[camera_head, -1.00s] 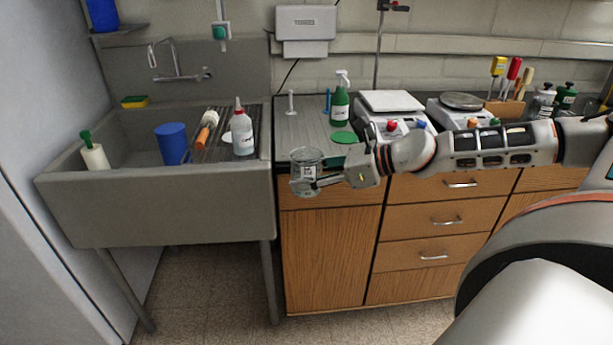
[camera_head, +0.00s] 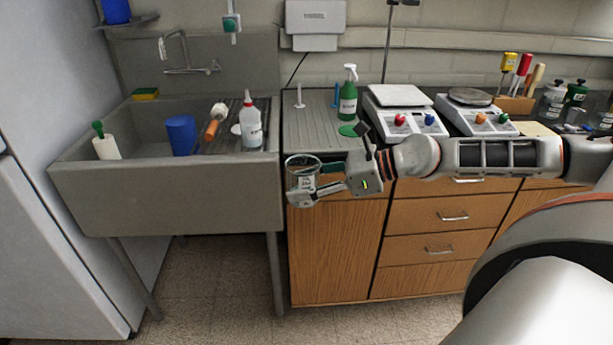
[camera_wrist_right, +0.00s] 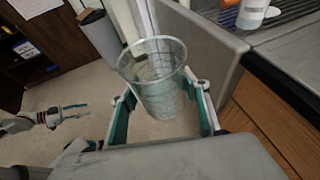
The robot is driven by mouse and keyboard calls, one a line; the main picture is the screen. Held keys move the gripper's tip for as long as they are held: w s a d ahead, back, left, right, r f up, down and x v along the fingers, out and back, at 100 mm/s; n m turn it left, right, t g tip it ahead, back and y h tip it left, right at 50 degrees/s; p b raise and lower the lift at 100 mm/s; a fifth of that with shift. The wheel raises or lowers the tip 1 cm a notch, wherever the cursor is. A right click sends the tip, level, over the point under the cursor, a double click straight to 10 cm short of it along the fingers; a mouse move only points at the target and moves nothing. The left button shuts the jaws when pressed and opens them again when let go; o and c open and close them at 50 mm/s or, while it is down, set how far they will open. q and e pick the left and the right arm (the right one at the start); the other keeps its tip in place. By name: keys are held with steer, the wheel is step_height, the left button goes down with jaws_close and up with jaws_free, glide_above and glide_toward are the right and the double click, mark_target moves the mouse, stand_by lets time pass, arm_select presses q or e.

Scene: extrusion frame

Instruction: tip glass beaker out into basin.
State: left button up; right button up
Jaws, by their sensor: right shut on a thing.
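The clear glass beaker (camera_head: 301,164) is in front of the counter, just right of the sink, roughly upright with its mouth up. My right gripper (camera_head: 308,190) is shut around it; in the right wrist view the beaker (camera_wrist_right: 158,88) sits between the teal-padded fingers (camera_wrist_right: 162,118). I cannot tell what is inside it. The basin is the grey sink (camera_head: 170,196) on the left, whose right wall is close to the beaker. My left gripper (camera_wrist_right: 80,111) shows only in the right wrist view, over the floor at the left, fingers apart and empty.
A green spray bottle (camera_head: 348,98) and scales (camera_head: 400,115) stand on the counter.

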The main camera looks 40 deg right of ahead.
steer(key=s+a+f+n+g+y, duration=0.1)
steer(key=s+a+f, duration=0.3)
steer(key=a, duration=0.5)
steer(key=shift+s+a+n+g+y, duration=0.3)
steer(key=shift+s+n, duration=0.3)
steer(key=shift+s, duration=0.55)
